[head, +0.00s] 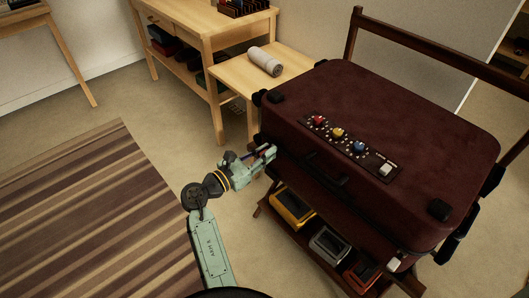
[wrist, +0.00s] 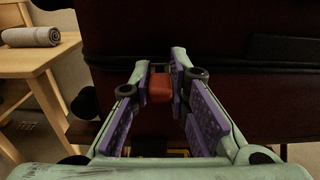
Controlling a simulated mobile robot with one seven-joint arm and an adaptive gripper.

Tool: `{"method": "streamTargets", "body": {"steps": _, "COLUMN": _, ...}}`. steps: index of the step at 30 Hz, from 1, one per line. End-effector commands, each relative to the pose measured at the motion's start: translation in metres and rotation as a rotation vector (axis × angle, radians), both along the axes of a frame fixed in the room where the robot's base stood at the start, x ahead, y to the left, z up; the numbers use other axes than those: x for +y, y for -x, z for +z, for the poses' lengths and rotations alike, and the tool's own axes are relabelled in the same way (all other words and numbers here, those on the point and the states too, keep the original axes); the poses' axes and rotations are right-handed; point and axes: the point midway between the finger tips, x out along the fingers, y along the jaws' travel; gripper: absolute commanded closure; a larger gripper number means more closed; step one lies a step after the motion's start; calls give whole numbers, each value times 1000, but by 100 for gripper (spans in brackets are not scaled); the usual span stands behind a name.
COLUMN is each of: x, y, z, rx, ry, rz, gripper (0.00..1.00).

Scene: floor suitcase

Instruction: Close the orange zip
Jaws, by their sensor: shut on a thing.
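The dark maroon suitcase (head: 420,135) lies flat on a wooden rack, with a handle (head: 325,169) on its front side. My gripper (head: 268,154) is at the left end of that front side. In the wrist view my gripper (wrist: 160,84) has its purple-padded fingers closed on a small orange zip pull (wrist: 159,88), against the suitcase side (wrist: 220,50). In the head view the pull is hidden by the fingers. The zip's line along the side is too dark to follow clearly.
Several coloured boxes, such as a yellow one (head: 292,207), sit on the rack's lower shelf. A low wooden table (head: 235,77) with a rolled grey towel (head: 265,61) stands behind the suitcase's left end. A striped rug (head: 90,215) covers the floor at left. Clear floor lies between.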

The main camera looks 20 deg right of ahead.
Motion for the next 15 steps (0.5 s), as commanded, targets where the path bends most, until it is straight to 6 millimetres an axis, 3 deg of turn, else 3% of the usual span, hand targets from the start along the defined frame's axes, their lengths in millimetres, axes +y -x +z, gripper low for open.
{"method": "streamTargets", "body": {"steps": 8, "x": -2, "y": 6, "z": 2, "rx": 1, "ry": -1, "rz": -1, "gripper": 100}}
{"method": "streamTargets", "body": {"steps": 15, "x": -19, "y": 49, "z": 5, "rx": 7, "ry": -1, "rz": -4, "gripper": 100}}
